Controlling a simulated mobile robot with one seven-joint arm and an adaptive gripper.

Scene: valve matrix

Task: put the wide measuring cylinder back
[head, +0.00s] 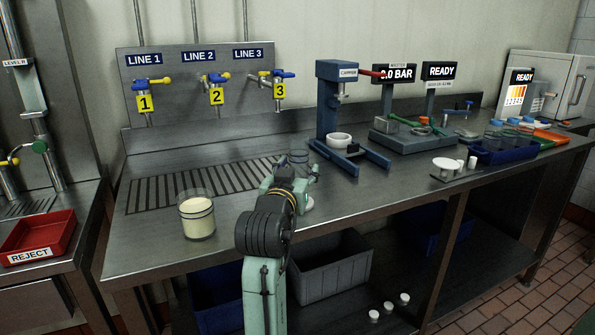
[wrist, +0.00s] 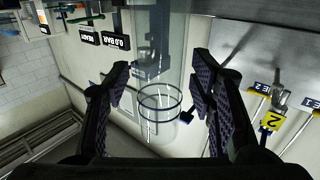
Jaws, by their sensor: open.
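A clear cylinder with blue rings (wrist: 160,108) stands between the two fingers of my gripper (wrist: 161,82) in the wrist view, with gaps showing on both sides. I take it for the wide measuring cylinder. In the head view its clear upper part (head: 298,158) shows just behind my gripper (head: 300,181), over the front part of the bench; its lower part is mostly hidden. My gripper is open around it. I cannot tell its markings or whether it holds liquid.
A glass of cream liquid (head: 198,217) stands left of my arm on the steel bench (head: 165,250). The slotted drain (head: 160,190) lies behind. A blue press stand (head: 328,105) stands close behind right; a white dish (head: 446,165) and blue rack (head: 505,152) are farther right.

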